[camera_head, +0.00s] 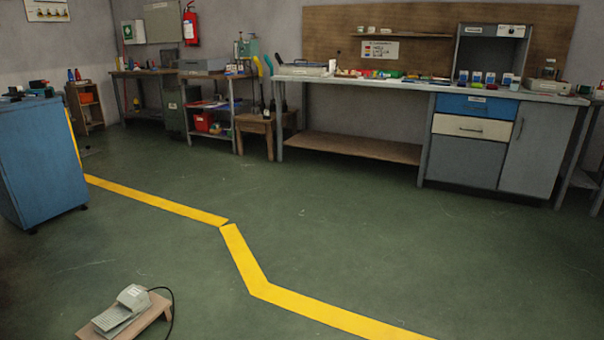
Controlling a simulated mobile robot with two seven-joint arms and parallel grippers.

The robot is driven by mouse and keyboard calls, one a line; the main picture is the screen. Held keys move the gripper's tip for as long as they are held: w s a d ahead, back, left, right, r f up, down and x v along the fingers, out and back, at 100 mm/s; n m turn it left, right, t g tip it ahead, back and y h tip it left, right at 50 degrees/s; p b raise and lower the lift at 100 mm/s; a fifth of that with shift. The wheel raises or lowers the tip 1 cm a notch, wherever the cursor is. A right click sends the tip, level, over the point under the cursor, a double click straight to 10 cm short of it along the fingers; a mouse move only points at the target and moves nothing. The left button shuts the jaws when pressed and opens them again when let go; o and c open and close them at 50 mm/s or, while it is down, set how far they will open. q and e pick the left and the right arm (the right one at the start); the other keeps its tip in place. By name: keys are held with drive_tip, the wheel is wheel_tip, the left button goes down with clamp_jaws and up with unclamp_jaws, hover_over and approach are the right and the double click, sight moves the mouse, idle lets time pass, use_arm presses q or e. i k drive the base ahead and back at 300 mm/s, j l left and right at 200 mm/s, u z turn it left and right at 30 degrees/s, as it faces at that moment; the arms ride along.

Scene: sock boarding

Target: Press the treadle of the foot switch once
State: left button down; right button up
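The foot switch (123,312) is a grey pedal unit on the floor at the lower left of the head view. It sits on a low wooden board (155,313), and a black cable curves away from its back right. Its treadle (112,318) looks like the ribbed, sloping plate at the front left. Whether the treadle is pressed cannot be told at this size. Neither of my grippers is in view, and nothing touches the foot switch.
A yellow floor line (155,199) runs from the left and bends toward the bottom right. A blue cabinet (42,165) stands at the left. Workbenches with drawers (472,128) line the back wall. The green floor (400,240) around the foot switch is clear.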

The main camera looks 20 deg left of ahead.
sight(111, 318)
drive_tip(key=i+u, duration=0.7)
drive_tip(key=u, duration=0.2)
drive_tip(key=i+l+u, duration=0.2)
drive_tip(key=i+u, duration=0.2)
drive_tip(key=i+l+u, duration=0.15)
drive_tip(key=i+u, duration=0.3)
drive_tip(key=i+l+u, duration=0.3)
drive_tip(key=u, duration=0.15)
drive_tip(key=i, duration=1)
